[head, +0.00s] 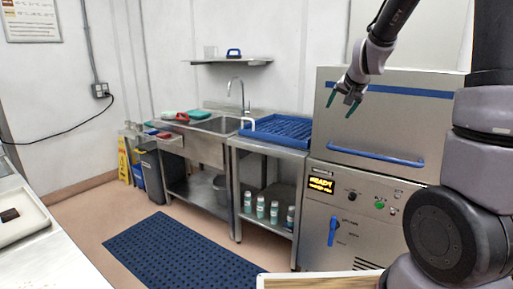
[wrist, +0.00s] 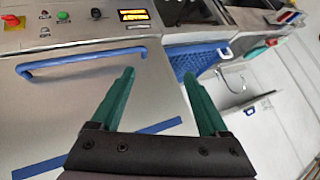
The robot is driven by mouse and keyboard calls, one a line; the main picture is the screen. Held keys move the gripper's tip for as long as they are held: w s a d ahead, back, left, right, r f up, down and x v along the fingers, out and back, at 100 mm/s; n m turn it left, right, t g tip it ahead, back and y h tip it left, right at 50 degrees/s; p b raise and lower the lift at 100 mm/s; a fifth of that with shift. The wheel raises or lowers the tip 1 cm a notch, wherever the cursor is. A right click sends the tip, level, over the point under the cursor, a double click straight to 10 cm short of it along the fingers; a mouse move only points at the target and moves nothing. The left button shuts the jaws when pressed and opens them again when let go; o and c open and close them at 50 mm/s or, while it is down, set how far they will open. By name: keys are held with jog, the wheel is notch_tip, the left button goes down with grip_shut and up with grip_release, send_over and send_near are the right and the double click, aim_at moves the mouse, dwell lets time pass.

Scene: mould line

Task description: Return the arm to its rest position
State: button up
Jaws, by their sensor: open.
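My gripper (head: 342,102) is raised in the upper right of the head view, in front of the upper panel of a steel machine (head: 340,184). Its two green fingers are spread apart with nothing between them. In the wrist view my gripper (wrist: 158,95) is open and empty, with the machine's front panel (wrist: 60,118) and blue bar handle (wrist: 80,63) beyond it. My grey arm comes in from the right edge of the head view.
A blue rack (head: 278,130) lies on the steel counter left of the machine, beside a sink (head: 220,125). A wall shelf (head: 232,62) hangs above. A blue mat (head: 182,254) covers the floor. A tray (head: 22,221) sits on the left worktop.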

jog(key=s+a+r+n+g, duration=0.1)
jog(key=s+r, duration=0.3)
jog(key=s, duration=1.1)
jog(key=s+a+r+n+y, duration=0.1)
jog(key=s+r, duration=0.3)
jog(key=s, duration=1)
jog(key=shift+s+a+r+g+y, duration=0.15)
jog(key=shift+s+a+g+y, duration=0.2)
jog(key=shift+a, duration=0.25)
